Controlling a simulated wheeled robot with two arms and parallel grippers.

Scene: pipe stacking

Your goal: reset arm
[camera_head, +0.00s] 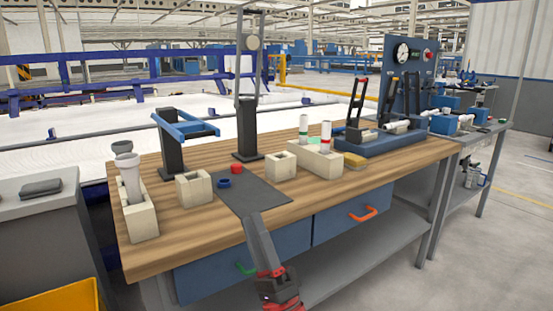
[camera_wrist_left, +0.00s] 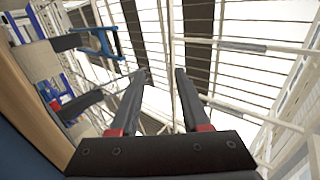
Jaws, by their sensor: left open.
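My left gripper (camera_head: 256,222) comes up from the bottom middle of the head view, in front of the workbench's front edge. It is seen almost edge-on, with dark fingers and red parts at their base. In the left wrist view its two dark fingers (camera_wrist_left: 158,75) stand apart with nothing between them, so it is open and empty. It points upward, with the ceiling beams behind the fingers. My right gripper is in neither view.
The wooden workbench (camera_head: 205,228) holds a dark mat (camera_head: 262,198) with a red ring (camera_head: 237,169) and a blue ring (camera_head: 224,183). A grey-white pipe (camera_head: 131,180) stands in a left block. Two banded pipes (camera_head: 326,137) (camera_head: 304,128) stand in a middle block. Drawer handles (camera_head: 363,214) protrude in front.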

